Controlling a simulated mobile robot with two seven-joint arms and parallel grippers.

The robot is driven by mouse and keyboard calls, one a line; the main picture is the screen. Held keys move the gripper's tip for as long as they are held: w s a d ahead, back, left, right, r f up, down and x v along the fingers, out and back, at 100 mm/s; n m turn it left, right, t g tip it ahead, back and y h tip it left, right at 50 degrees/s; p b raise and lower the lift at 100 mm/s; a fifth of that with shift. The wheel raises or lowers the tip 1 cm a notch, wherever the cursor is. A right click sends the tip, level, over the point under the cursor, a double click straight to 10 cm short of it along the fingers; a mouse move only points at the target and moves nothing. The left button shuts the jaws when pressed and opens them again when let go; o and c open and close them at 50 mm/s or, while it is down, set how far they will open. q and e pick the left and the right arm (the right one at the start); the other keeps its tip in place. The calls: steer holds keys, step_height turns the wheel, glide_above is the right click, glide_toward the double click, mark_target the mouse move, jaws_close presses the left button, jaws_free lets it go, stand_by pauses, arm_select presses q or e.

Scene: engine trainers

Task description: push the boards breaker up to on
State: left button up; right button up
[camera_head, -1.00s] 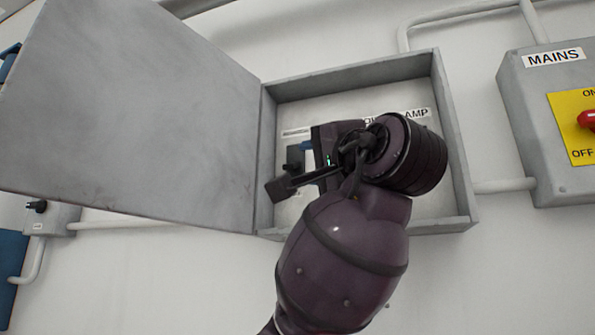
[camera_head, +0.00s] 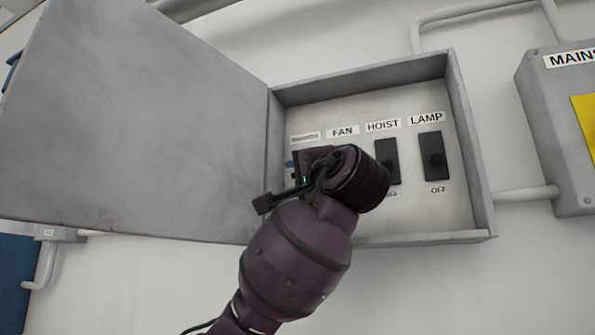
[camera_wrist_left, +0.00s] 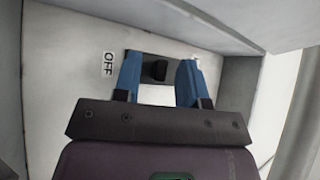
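The leftmost breaker sits in the open grey box (camera_head: 468,150). Its label (camera_head: 305,137) is too blurred to read in the head view, and my left wrist hides the breaker there. My left gripper (camera_head: 298,170) is at this breaker, its fingers mostly hidden in the head view. The left wrist view shows the two blue fingers of my left gripper (camera_wrist_left: 158,80) apart, one on each side of the breaker's black lever (camera_wrist_left: 155,70). An OFF label (camera_wrist_left: 107,64) is beside the breaker there. I cannot tell whether the fingers touch the lever. My right gripper is not in view.
The hoist breaker (camera_head: 393,165) and lamp breaker (camera_head: 433,155) are to the right in the box. My wrist covers the fan breaker. The open door (camera_head: 140,120) stands at left, close to my gripper. A mains box (camera_head: 550,130) is at right.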

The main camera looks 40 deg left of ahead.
arm_select(q)
steer(key=shift+a+r, duration=0.15)
steer(key=shift+a, duration=0.05)
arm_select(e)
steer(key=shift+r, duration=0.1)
arm_select(q)
steer(key=shift+w, duration=0.1)
steer(key=shift+c, duration=0.3)
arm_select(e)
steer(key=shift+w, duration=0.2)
arm_select(q)
jaws_close()
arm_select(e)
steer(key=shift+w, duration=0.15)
